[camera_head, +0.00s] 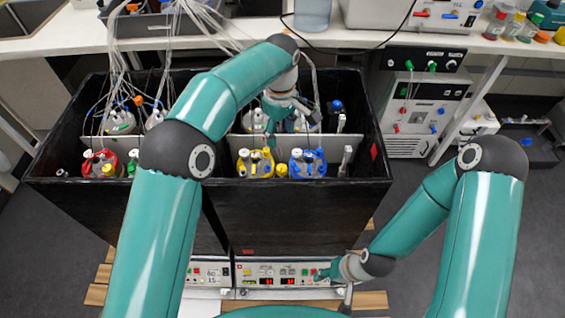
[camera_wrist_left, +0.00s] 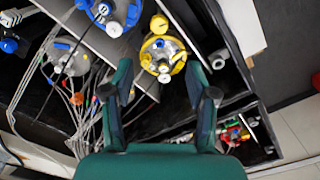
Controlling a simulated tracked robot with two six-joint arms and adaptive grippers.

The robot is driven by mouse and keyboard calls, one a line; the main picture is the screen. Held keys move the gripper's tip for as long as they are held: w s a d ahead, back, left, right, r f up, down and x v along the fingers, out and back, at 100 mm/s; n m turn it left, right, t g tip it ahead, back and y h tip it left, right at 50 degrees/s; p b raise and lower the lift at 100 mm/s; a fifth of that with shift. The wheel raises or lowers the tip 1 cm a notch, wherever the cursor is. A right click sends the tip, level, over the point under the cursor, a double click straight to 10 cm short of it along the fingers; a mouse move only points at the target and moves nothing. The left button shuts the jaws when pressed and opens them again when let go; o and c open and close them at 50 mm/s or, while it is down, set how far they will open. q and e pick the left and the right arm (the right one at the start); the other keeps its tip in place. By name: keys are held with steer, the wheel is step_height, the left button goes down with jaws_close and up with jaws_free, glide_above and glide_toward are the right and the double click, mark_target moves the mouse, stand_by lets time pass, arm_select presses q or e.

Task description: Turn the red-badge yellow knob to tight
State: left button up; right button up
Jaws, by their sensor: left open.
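Several vessels with coloured caps stand in the black box. A yellow-ringed vessel (camera_head: 255,163) is left of a blue-ringed vessel (camera_head: 307,162), with a small yellow knob (camera_head: 281,170) between them. The left wrist view also shows the yellow-ringed vessel (camera_wrist_left: 163,56) and a yellow knob (camera_wrist_left: 159,24). I cannot make out which yellow knob bears a red badge. My left gripper (camera_head: 284,110) is above the box; its fingers (camera_wrist_left: 162,92) are open and empty, below the yellow ring in the wrist picture. My right gripper (camera_head: 326,273) is at the front control panel (camera_head: 290,274); its fingers are too small to read.
A red-ringed vessel (camera_head: 100,163) stands at the box's left. The black box (camera_head: 310,205) has high walls and a white divider (camera_head: 340,146). Thin tubes hang at the left. A white bench (camera_head: 300,37) runs behind, with a white instrument (camera_head: 425,105) at the right.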

mark_target(282, 167)
arm_select(q)
step_height(282, 167, down, 15)
steer(key=shift+d+f+p, duration=0.15)
steer(key=shift+p, duration=0.75)
jaws_close()
